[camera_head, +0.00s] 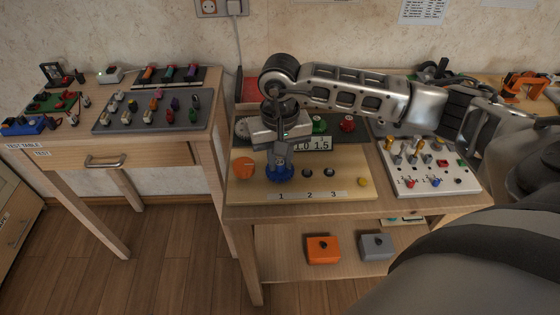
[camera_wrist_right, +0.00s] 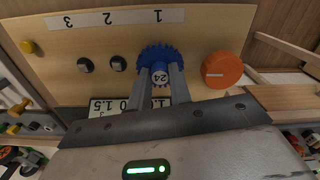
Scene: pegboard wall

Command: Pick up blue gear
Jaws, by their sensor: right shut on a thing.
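The blue gear (camera_head: 279,174) is at the left part of the wooden board on the middle table, above the label "1". It also shows in the right wrist view (camera_wrist_right: 158,56), marked "24". My right gripper (camera_head: 281,156) points down over the board and is shut on the gear, with a finger on each side of its hub (camera_wrist_right: 160,77). The gear appears at board level; I cannot tell whether it is clear of the board. My left gripper is not in view.
An orange round knob (camera_head: 243,168) sits close to the left of the gear. Two dark pegs (camera_head: 309,172) and a yellow knob (camera_head: 362,181) are to the right. Green (camera_head: 319,124) and red (camera_head: 347,123) parts stand behind. A white panel (camera_head: 446,182) with toggles is at right.

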